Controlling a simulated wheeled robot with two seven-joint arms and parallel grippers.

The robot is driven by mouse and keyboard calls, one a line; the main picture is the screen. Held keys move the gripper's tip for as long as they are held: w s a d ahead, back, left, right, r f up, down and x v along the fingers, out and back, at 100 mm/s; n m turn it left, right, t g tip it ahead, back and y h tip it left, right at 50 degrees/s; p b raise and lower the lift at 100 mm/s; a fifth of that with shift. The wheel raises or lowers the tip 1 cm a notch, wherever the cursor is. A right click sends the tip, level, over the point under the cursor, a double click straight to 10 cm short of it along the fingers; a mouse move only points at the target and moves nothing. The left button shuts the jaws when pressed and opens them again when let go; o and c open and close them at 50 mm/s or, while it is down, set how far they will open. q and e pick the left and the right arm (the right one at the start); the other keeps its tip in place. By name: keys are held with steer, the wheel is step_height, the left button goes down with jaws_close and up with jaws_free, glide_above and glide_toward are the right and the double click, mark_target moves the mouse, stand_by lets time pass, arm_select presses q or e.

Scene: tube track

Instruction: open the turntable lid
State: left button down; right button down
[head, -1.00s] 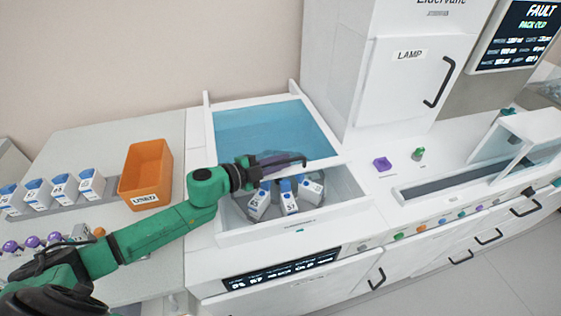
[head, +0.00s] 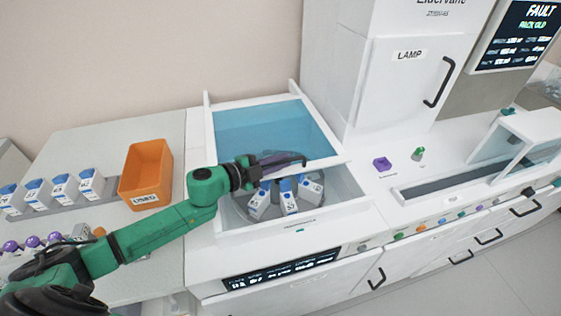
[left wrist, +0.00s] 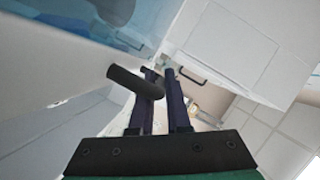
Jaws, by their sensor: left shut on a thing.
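The turntable lid (head: 262,128) is a blue see-through panel in a white frame. It covers the back of the white bay, and the front of the bay is uncovered. There the grey turntable (head: 237,207) shows, with several white, blue-capped bottles (head: 289,200) on it. My left gripper (head: 282,161) is at the lid's front edge, shut on its dark handle (head: 300,158). The handle also shows at the fingers in the left wrist view (left wrist: 133,82). The gripper and arm hide part of the lid's front edge. My right gripper is not in view.
An orange bin (head: 147,172) stands left of the bay, beside a rack of blue-capped bottles (head: 62,187). A tall white LAMP cabinet (head: 405,80) stands at the back right.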

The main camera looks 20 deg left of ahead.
mark_target(267, 142)
arm_select(q)
steer(key=w+a, duration=0.2)
steer(key=w, duration=0.1)
steer(key=w+a+b, duration=0.1)
steer(key=w+a, duration=0.1)
steer(key=w, duration=0.2)
steer(key=w+a+b, duration=0.1)
steer(key=w+a, duration=0.2)
steer(key=w, duration=0.1)
steer(key=shift+f, duration=0.1)
steer(key=shift+a, duration=0.1)
steer(key=c, duration=0.9)
jaws_free()
steer(key=shift+s+a+r, duration=0.2)
steer(key=shift+s, duration=0.05)
steer(key=p+v, duration=0.2)
steer(key=v, duration=0.5)
steer(key=shift+w+d+f, duration=0.1)
